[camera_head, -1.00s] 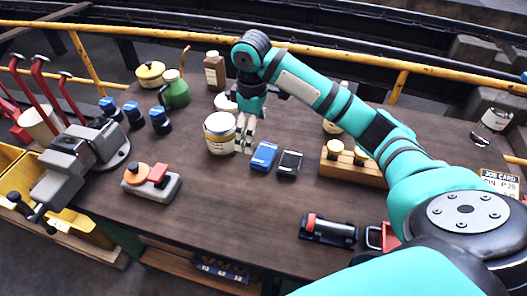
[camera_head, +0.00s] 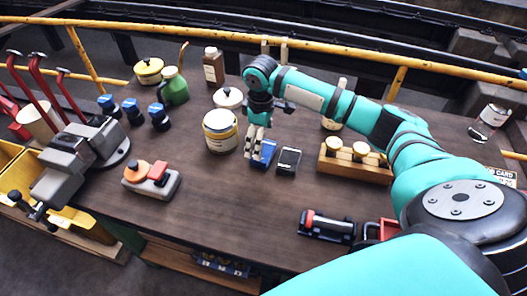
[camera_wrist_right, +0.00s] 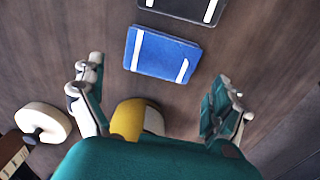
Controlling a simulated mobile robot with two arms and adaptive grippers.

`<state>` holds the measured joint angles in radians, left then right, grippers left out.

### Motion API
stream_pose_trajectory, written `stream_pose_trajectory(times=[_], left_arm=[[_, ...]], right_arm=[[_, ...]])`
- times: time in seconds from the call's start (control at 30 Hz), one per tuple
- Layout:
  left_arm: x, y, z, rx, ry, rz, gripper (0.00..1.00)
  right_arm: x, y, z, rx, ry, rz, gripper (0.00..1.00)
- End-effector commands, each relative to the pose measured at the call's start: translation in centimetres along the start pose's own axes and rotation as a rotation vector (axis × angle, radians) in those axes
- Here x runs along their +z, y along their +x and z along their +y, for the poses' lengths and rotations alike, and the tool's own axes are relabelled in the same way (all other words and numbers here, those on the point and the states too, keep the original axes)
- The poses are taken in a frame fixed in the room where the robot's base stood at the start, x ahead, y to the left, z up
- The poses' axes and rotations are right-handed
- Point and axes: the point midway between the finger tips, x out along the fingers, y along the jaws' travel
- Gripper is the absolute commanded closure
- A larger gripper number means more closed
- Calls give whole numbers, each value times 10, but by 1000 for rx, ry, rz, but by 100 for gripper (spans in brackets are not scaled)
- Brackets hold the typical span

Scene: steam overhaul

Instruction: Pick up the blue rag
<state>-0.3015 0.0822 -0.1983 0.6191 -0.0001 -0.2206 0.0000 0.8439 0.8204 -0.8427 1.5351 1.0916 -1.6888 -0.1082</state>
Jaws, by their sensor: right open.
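In the right wrist view the blue rag (camera_wrist_right: 160,54) is a flat rectangle with pale stripes, lying ahead of the fingers. My right gripper (camera_head: 253,148) points down beside the rag's left end and partly hides it in the head view. In the right wrist view my right gripper (camera_wrist_right: 157,92) is open, with nothing between its fingertips touching the rag. My left gripper is not in view.
A black rag (camera_head: 288,161) lies just right of the blue one. The cream tin (camera_head: 220,131) stands close left of my gripper. A wooden block with knobs (camera_head: 352,163) is to the right. The bench's front middle is clear.

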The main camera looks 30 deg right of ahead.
Motion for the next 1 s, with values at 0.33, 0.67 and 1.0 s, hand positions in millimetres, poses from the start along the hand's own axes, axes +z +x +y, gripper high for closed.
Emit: stream_pose_trajectory(times=[0.33,0.67,1.0], left_arm=[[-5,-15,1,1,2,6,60],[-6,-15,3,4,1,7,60],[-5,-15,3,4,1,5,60]], right_arm=[[8,44,0,-1,0,-3,0],[7,52,0,0,-1,0,0],[7,52,0,1,-1,0,43]])
